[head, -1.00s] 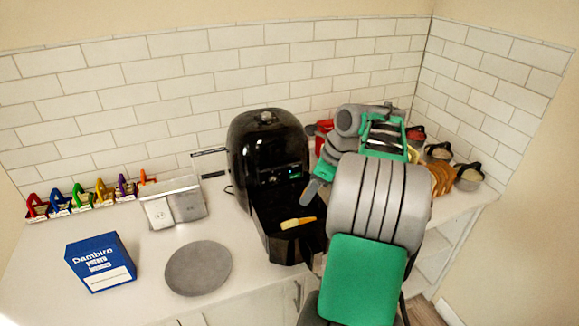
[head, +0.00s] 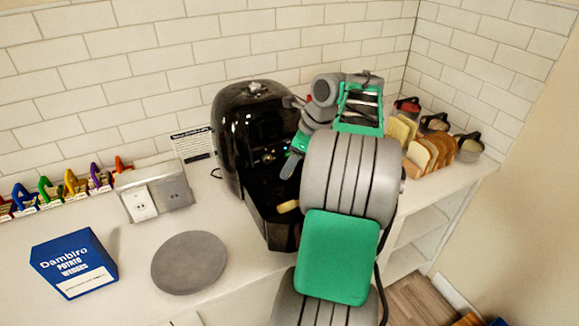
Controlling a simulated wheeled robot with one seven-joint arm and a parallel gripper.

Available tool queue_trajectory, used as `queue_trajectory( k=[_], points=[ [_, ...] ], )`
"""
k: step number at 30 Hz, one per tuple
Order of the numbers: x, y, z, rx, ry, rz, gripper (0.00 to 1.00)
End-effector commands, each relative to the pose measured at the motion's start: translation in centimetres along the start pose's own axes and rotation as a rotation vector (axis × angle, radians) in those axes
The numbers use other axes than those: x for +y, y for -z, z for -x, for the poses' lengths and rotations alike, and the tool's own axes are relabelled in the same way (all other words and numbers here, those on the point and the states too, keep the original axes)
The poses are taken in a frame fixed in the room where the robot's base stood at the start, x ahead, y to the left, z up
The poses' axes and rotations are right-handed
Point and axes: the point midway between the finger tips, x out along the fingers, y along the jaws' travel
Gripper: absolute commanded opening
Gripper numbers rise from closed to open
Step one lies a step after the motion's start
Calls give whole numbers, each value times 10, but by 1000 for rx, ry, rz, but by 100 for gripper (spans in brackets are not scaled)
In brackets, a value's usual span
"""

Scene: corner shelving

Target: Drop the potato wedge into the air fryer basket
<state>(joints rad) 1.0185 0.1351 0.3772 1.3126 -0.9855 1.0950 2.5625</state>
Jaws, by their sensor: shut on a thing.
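The air fryer basket (head: 262,222) is a black, open drawer at the front of the black air fryer (head: 238,125). A pale yellow potato wedge (head: 287,206) shows low over the basket opening, its right end hidden by my arm. My gripper (head: 290,166) reaches down from the right above the basket, with green and grey-blue fingers. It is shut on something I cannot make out. In the picture a gap shows between the visible fingertip and the wedge. My forearm hides the basket's right side.
A blue potato wedges box (head: 75,262) and a round grey plate (head: 190,262) are on the counter at left. An outlet box (head: 157,192) stands behind them. Bread slices (head: 430,155) and lidded jars (head: 468,147) stand at right. Bare counter lies around the plate.

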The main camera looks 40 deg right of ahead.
Motion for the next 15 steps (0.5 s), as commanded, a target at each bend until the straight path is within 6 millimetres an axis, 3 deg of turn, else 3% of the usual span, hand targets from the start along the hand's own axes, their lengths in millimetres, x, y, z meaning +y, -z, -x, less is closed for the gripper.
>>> queue_trajectory(
  k=[1, 3, 15],
  points=[
    [0, 4, -11, 0, 1, 1, 16],
    [0, 5, -14, 0, 0, 2, 16],
    [1, 4, -15, 0, -2, 3, 16]
  ],
)
